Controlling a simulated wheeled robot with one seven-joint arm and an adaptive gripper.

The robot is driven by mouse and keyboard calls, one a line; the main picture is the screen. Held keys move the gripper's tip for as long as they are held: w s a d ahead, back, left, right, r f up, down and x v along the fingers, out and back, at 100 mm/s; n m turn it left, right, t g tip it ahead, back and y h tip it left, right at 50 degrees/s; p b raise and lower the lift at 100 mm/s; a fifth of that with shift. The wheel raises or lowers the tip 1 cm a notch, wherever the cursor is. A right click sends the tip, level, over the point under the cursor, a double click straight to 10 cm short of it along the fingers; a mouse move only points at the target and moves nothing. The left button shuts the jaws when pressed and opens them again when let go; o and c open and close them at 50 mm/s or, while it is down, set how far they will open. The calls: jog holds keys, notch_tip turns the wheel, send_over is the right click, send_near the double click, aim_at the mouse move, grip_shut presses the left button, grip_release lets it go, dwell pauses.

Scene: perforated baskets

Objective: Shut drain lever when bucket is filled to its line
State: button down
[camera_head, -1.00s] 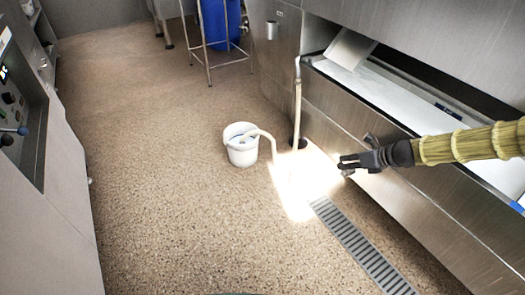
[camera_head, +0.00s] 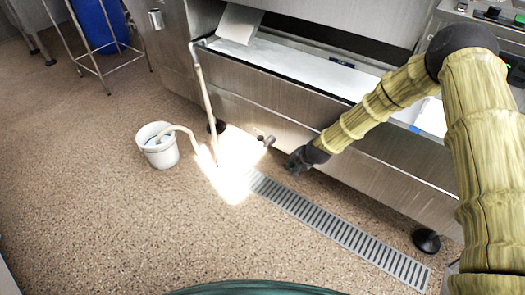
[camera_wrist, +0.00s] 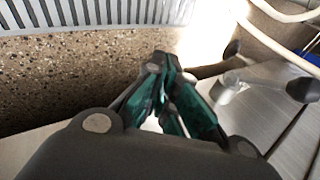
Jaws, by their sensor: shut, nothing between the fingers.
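The white bucket (camera_head: 158,152) stands on the floor at the left in the head view. A pale hose (camera_head: 186,130) curves into it. I cannot make out its fill line or level. A small metal drain valve with a lever (camera_head: 266,140) projects low from the steel machine front. In the wrist view, the metal valve body (camera_wrist: 230,88) and a black-ended handle (camera_wrist: 300,88) lie right of my fingers. My gripper (camera_head: 294,164) is low, just right of the valve and apart from it. Its green-padded fingers (camera_wrist: 160,68) are shut and empty in the wrist view.
A floor drain grate (camera_head: 340,232) runs below the machine front (camera_head: 290,130). A pale upright pipe (camera_head: 205,100) stands left of the valve. A bright glare patch (camera_head: 232,180) covers the floor between bucket and grate. Open floor lies left and in front.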

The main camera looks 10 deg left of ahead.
aim_at(263, 142)
jog(key=s+a+r+m+t+y+b, duration=0.15)
jog(key=m+y, duration=0.45)
jog(key=m, duration=0.7)
jog(key=s+a+r+m+y+b, duration=0.25)
jog(key=m+y, duration=0.35)
jog(key=m, duration=0.8)
jog(key=f+b+x, duration=0.2)
jog(key=b+x, duration=0.3)
jog(key=x, duration=0.6)
jog(key=shift+n+g, duration=0.3)
jog(key=shift+g, duration=0.05)
jog(key=shift+w+d+r+b, duration=0.9)
jog(key=shift+w+d+r, duration=0.35)
jog(key=shift+r, duration=0.1)
